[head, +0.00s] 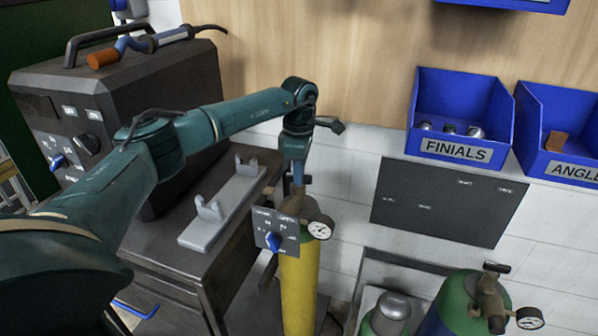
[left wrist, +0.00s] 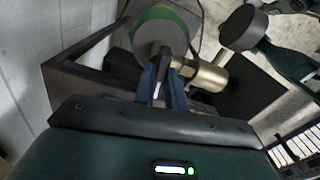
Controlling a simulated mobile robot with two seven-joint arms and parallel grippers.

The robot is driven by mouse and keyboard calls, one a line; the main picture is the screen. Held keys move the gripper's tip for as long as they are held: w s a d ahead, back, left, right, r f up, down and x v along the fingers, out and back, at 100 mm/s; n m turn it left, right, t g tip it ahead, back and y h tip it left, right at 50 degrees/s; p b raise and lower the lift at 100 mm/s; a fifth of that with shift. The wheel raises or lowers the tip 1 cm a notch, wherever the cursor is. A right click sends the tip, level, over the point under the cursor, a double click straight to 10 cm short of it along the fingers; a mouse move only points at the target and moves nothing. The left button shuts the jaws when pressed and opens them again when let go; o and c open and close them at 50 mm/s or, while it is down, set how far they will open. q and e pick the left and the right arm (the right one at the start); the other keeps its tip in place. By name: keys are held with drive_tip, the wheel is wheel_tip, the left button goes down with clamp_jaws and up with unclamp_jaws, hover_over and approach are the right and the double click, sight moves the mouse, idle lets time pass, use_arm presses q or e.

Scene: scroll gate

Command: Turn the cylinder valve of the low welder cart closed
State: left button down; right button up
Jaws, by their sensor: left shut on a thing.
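The yellow gas cylinder (head: 298,290) stands at the welder cart, with a green shoulder, a brass valve and a round white gauge (head: 319,229) at its top. My left gripper (head: 298,186) reaches down onto the valve from above. In the left wrist view its blue fingers (left wrist: 164,90) are shut on the dark valve handle (left wrist: 177,64), beside the brass valve body (left wrist: 210,76). The green shoulder shows beyond them. In the head view the handle is mostly hidden by the gripper. My right gripper is not in view.
A small grey panel with a blue knob (head: 273,242) sits just in front of the valve. The dark welder (head: 130,100) and a grey bracket tray (head: 222,207) rest on the cart. Another green-topped cylinder (head: 461,296) stands right. Blue bins (head: 457,147) are on the wall.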

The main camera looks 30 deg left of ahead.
use_arm(q)
drive_tip(key=shift+m, duration=0.9)
drive_tip(key=c, duration=1.5)
unclamp_jaws()
drive_tip(key=shift+o, duration=0.2)
wheel_tip(320, 180, up, 13)
drive_tip(key=b, duration=0.1)
drive_tip(key=shift+r+b, duration=0.15)
drive_tip(key=shift+b, duration=0.15)
